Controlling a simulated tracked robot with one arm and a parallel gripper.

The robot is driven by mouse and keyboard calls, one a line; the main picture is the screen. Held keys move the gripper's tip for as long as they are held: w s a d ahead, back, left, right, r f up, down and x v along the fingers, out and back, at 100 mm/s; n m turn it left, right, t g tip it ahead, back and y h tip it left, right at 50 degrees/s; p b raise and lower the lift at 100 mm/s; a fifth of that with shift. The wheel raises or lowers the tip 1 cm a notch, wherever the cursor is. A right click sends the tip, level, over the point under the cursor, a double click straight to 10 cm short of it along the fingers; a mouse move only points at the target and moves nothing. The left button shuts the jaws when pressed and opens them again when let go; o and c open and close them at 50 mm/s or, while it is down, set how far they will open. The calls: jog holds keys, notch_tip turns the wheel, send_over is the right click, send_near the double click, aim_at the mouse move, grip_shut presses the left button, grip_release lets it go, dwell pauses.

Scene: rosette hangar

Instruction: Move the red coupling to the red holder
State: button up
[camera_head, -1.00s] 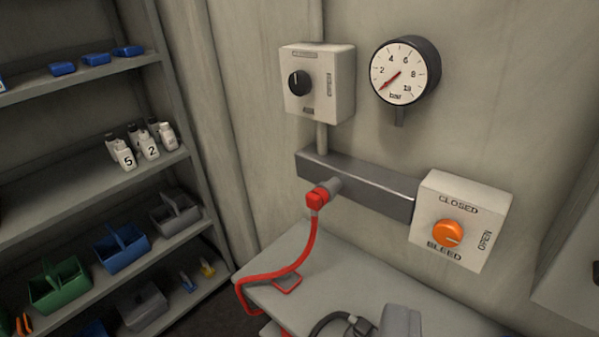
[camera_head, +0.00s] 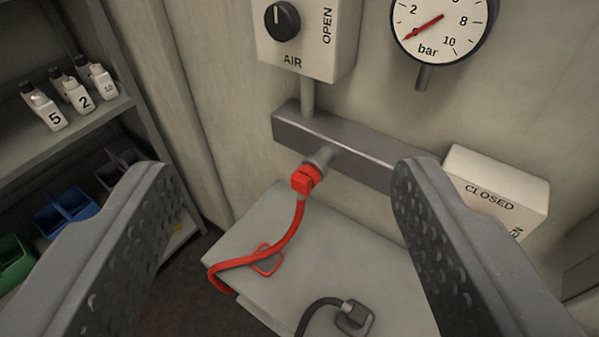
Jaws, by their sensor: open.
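The red coupling (camera_head: 305,179) sits on a grey stub of the dark manifold bar (camera_head: 350,157) on the wall. A red hose (camera_head: 294,226) hangs from it down to the bench. A red loop-shaped piece (camera_head: 268,262) lies on the bench beside the hose; I cannot tell whether it is the red holder. My gripper (camera_head: 275,180) is open, with one finger at the left and one at the right of the picture. The coupling shows between the fingers, farther off, with nothing held.
The air valve box (camera_head: 335,45) and bar gauge (camera_head: 440,30) are above the manifold. The gauge needle points near zero. A bleed box (camera_head: 500,188) is partly hidden by my right finger. A grey bench (camera_head: 250,225) lies below, with a black cable fitting (camera_head: 353,318). Shelves (camera_head: 90,118) stand left.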

jog(key=w+a+f+m+t, duration=0.2)
jog(key=w+a+f+m, duration=0.3)
jog(key=w, duration=0.4)
jog(key=w+a+f+m+t, duration=0.2)
jog(key=w+a+m, duration=0.3)
jog(key=w+m, duration=0.3)
jog(key=m+g+h+p, duration=0.1)
jog(key=m+g+h, duration=0.4)
jog(key=m+h, duration=0.65)
send_near(298, 187)
jog(key=d, duration=0.1)
jog(key=shift+w+d+m+y, duration=0.1)
jog(key=shift+w+m+y, duration=0.25)
jog(key=shift+w, duration=0.15)
jog(key=shift+p+x, duration=0.35)
jog(key=shift+x, duration=4.15)
jog(key=shift+r, duration=0.15)
